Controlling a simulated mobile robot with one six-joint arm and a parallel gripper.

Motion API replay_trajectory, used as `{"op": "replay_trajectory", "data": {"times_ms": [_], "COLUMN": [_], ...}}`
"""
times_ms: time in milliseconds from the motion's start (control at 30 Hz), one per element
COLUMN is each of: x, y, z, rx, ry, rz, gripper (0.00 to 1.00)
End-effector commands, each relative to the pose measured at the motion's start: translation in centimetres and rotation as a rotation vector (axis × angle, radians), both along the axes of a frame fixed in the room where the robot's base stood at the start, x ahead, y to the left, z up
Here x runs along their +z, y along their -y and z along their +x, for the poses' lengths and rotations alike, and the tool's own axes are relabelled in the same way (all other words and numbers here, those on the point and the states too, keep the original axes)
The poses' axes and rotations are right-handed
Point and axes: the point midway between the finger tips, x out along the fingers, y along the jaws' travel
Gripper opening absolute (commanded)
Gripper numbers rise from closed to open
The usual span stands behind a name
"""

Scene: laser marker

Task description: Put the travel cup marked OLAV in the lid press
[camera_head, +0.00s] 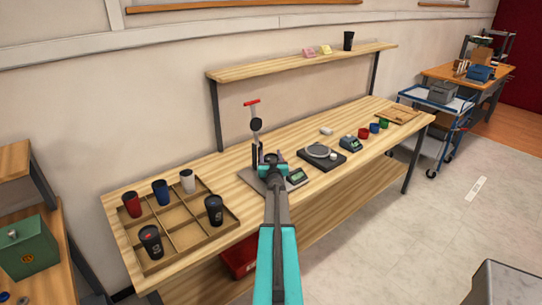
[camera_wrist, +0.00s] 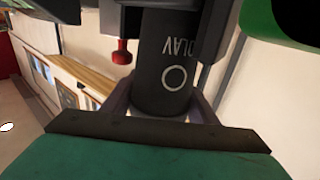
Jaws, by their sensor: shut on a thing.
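A black travel cup marked OLAV (camera_wrist: 168,75) fills the middle of the wrist view, its white lettering and ring mark turned to the camera. My gripper (camera_wrist: 162,105) is shut on it, with a finger on each side. In the head view my gripper (camera_head: 271,166) is over the workbench, at the press-like stand with a red handle (camera_head: 251,102) and a black round part, which I take as the lid press. My arm hides most of the cup and the stand's lower part there. I cannot tell whether the cup touches the stand's base.
A wooden divided tray (camera_head: 184,221) with several red, blue, white and black cups lies at the left. A shelf (camera_head: 290,64) runs behind.

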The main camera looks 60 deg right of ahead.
Motion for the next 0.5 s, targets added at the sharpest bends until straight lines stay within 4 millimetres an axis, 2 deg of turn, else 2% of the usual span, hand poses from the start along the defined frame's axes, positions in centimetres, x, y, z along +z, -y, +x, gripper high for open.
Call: {"op": "replay_trajectory", "data": {"times_ms": [33, 100, 133, 500], "x": [-0.05, -0.03, -0.03, 0.12], "y": [-0.01, -0.02, -0.02, -0.05], "z": [0.02, 0.02, 0.03, 0.06], "rx": [0.000, 0.000, 0.000, 0.001], "ry": [0.000, 0.000, 0.000, 0.000], "rz": [0.000, 0.000, 0.000, 0.000], "gripper": [0.58, 0.70, 0.72, 0.72]}}
